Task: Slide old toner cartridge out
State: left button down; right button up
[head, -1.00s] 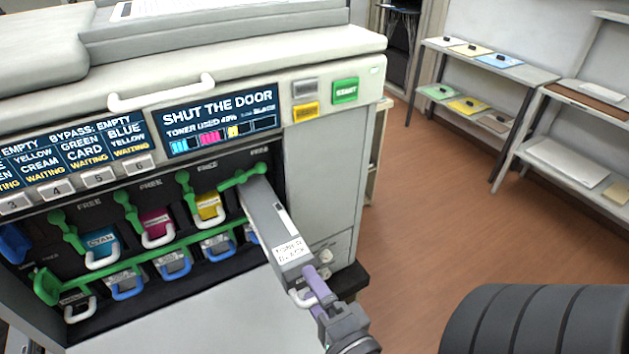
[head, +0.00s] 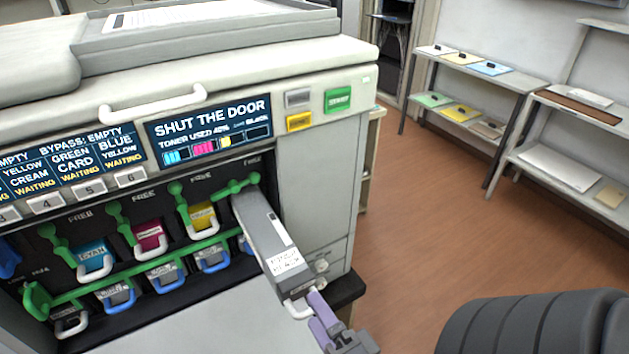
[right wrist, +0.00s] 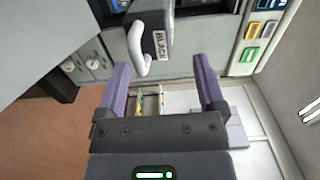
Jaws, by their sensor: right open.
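The black toner cartridge (head: 268,240), a long grey box with a white label, sticks far out of the rightmost upper slot, its inner end still in the slot. Its white handle (head: 298,309) is on the front end and also shows in the right wrist view (right wrist: 138,48), beside the "BLACK" label. My right gripper (head: 316,302) is just in front of this end. In the right wrist view its purple fingers (right wrist: 161,66) are spread, with the handle just beyond the tips, nearer the left finger; nothing is held. My left gripper is not in view.
The copier's cyan (head: 93,255), magenta (head: 150,236) and yellow (head: 203,217) cartridges sit in their slots beside green levers. A green lever (head: 238,186) is above the black cartridge. Shelves (head: 470,85) stand at the back right. Brown floor (head: 420,220) is clear.

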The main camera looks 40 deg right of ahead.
jog(key=shift+b+v, duration=0.3)
jog(key=shift+v, duration=1.85)
jog(key=shift+o, duration=0.3)
